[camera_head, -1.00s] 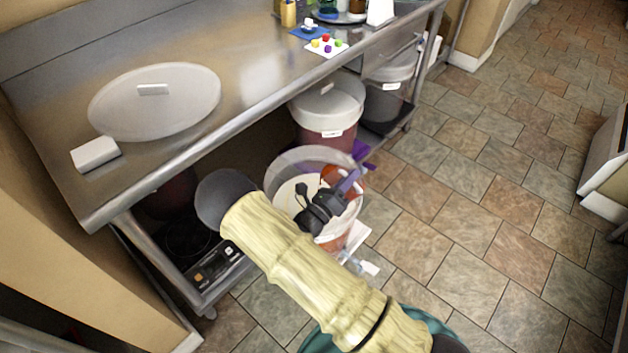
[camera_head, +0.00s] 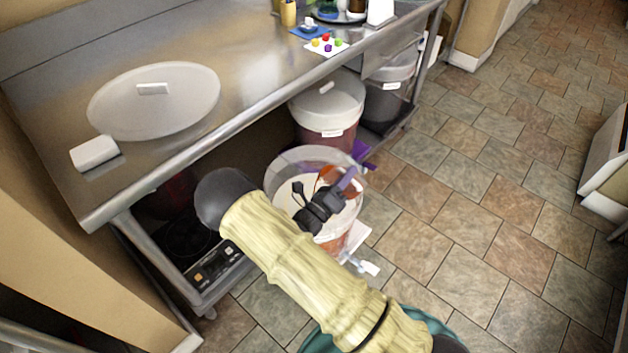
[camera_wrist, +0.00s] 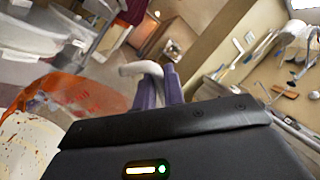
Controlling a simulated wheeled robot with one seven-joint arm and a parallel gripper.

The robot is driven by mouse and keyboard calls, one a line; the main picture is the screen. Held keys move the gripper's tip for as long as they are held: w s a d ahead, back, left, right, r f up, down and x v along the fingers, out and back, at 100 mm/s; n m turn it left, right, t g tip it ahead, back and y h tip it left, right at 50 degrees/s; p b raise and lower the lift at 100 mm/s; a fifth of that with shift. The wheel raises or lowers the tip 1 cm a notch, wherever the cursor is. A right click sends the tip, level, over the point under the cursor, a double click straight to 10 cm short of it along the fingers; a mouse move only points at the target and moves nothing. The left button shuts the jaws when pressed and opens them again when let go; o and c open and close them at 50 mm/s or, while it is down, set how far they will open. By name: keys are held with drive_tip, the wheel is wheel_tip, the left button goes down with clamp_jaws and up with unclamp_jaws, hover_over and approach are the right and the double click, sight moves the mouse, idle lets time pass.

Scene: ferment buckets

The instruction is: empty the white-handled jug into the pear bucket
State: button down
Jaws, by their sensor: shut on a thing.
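My gripper (camera_head: 346,181) is over the open, clear bucket (camera_head: 290,160) on the floor in front of the bench. In the wrist view its purple fingers (camera_wrist: 159,88) are shut on a curved white handle (camera_wrist: 140,69). The jug's body is mostly hidden behind my gripper and arm. An orange-red translucent patch (camera_head: 327,186) shows at the bucket's mouth, and its exact tilt cannot be told. Pale contents show inside the bucket. I cannot read which bucket is the pear one.
A lidded bucket (camera_head: 328,108) and a grey bucket (camera_head: 388,100) stand under the steel bench (camera_head: 250,55). A spigot (camera_head: 366,267) juts from the open bucket's front.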

sight(337, 171)
drive_tip(key=shift+w+a+n+t+b, duration=0.25)
drive_tip(key=shift+a+n+b, duration=0.2)
drive_tip(key=shift+n, duration=0.45)
idle(0.4)
drive_tip(key=shift+w+a+f+n+t+y+p, duration=0.1)
drive_tip(key=shift+w+a+n+t+y+p, duration=0.1)
drive_tip(key=shift+a+n+t+p, duration=0.25)
drive_tip(key=shift+w+a+f+n+t+y+p, duration=0.1)
drive_tip(key=shift+a+n+y+p, duration=0.15)
drive_tip(key=shift+n, duration=0.4)
idle(0.8)
drive_tip(key=shift+w+a+f+n+t+y+p, duration=0.2)
drive_tip(key=shift+w+a+n, duration=0.1)
drive_tip(key=shift+a+n, duration=0.35)
drive_tip(key=shift+w+a+f+n+t+y+p, duration=0.1)
drive_tip(key=shift+w+a+n+t+y+p, duration=0.15)
drive_tip(key=shift+a+n, duration=0.4)
drive_tip(key=shift+w+a+r+n+t+y+p, duration=0.2)
drive_tip(key=shift+a+n+y+p, duration=0.15)
drive_tip(key=shift+n, duration=0.3)
drive_tip(key=shift+w+a+r+n+t+y+p, duration=0.15)
drive_tip(key=shift+w+a+n+y+p, duration=0.2)
drive_tip(key=shift+n, duration=0.35)
drive_tip(key=shift+w+a+r+n+t+y+p, duration=0.1)
drive_tip(key=shift+a+n+t+y+p, duration=0.1)
drive_tip(key=shift+a+n+p, duration=0.35)
